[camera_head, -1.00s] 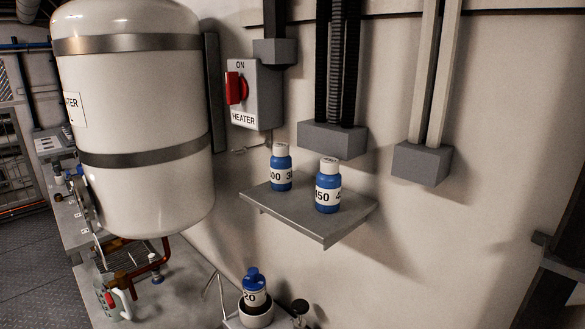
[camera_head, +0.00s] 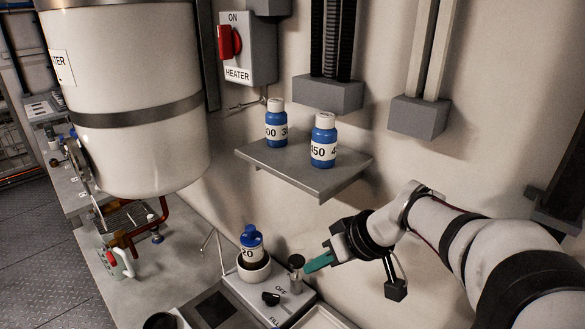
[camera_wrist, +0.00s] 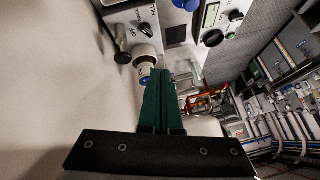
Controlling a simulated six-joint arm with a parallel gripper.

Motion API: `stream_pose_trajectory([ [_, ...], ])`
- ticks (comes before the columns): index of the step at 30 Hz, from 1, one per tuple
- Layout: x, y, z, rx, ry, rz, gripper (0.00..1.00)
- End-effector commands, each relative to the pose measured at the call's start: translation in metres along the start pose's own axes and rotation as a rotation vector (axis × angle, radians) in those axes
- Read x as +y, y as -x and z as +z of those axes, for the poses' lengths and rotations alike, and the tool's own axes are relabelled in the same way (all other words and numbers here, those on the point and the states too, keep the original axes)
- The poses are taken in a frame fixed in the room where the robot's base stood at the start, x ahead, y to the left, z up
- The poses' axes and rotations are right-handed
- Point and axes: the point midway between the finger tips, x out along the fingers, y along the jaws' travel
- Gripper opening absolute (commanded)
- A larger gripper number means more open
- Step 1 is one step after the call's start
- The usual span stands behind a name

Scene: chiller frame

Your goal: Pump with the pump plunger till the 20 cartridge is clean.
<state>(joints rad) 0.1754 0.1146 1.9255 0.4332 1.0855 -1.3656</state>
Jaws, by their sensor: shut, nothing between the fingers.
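The blue and white 20 cartridge (camera_head: 251,245) stands upright in a white cup (camera_head: 256,276) on the pump unit. The pump plunger (camera_head: 296,261) has a dark round knob on a metal stem, just right of the cup. My gripper (camera_head: 312,265), with green fingers, is shut and empty, close to the right of the plunger knob. I cannot tell from the head view whether they touch. In the wrist view the fingers (camera_wrist: 163,78) point toward the unit, and the plunger knob (camera_wrist: 122,58) lies to their left, apart in the picture. The cartridge (camera_wrist: 145,72) is partly hidden there.
A black knob (camera_head: 270,298) by the OFF label sits on the unit's front. A grey shelf (camera_head: 300,172) with two blue bottles juts from the wall above. A large white heater tank (camera_head: 120,100) stands at left. A pitcher (camera_head: 119,262) stands on the counter below it.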

Motion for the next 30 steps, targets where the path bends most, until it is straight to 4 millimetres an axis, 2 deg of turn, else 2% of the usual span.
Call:
stream_pose_trajectory([
  [1,0.021,-0.008,-0.017,0.044,0.081,0.009,0.00],
  [3,0.044,-0.015,-0.037,0.100,0.192,0.031,0.00],
  [7,0.067,-0.020,-0.054,0.150,0.302,0.063,0.00],
  [17,0.069,-0.022,-0.057,0.157,0.322,0.066,0.00],
  [20,0.069,-0.029,-0.058,0.155,0.322,0.064,0.00],
  [30,0.071,-0.099,-0.068,0.154,0.322,0.063,0.00],
])
